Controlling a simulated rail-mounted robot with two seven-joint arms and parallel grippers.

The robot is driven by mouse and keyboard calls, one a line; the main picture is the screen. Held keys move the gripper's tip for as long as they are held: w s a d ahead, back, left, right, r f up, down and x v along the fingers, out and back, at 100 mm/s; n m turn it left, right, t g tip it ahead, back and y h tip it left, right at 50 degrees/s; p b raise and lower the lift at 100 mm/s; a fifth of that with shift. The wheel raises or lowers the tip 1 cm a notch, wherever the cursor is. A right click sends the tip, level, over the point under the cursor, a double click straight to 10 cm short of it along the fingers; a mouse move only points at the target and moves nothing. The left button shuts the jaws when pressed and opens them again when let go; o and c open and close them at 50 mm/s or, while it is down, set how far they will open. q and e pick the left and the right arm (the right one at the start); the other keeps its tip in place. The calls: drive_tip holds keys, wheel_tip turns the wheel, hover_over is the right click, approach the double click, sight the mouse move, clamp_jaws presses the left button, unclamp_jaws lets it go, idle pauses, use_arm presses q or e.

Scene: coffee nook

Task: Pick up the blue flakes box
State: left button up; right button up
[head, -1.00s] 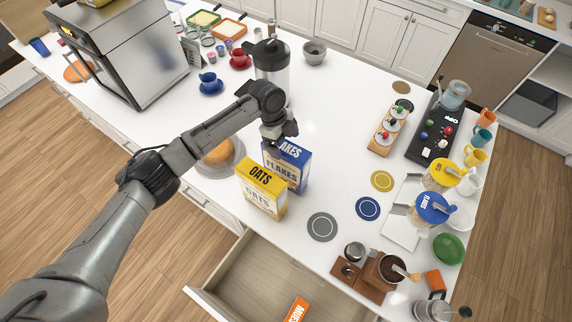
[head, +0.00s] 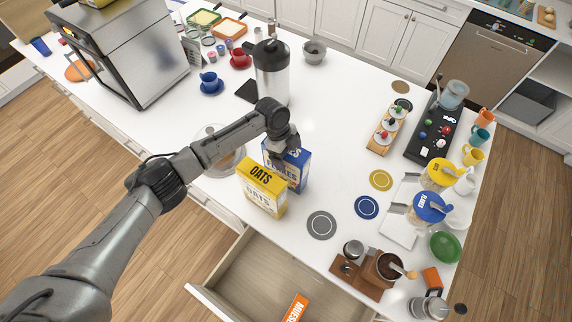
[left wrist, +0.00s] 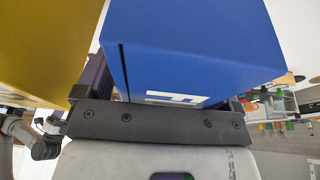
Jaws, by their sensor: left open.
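The blue flakes box (head: 299,163) stands upright on the white counter, just behind and right of the yellow oats box. My left gripper (head: 285,150) is at the top of the blue box and hides part of it. In the left wrist view the blue box (left wrist: 195,45) fills the middle, between the two open fingers (left wrist: 165,98). I cannot tell whether the fingers touch it. My right gripper is not in view.
The yellow oats box (head: 262,187) stands close beside the blue box; it also shows in the left wrist view (left wrist: 40,45). An open drawer (head: 262,268) holding an orange box lies below. A grey coaster (head: 321,225) lies right.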

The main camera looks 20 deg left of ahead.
use_arm(q)
drive_tip(key=shift+f, duration=0.15)
drive_tip(key=c, duration=1.5)
drive_tip(key=shift+c, duration=0.4)
drive_tip(key=shift+r, duration=0.2)
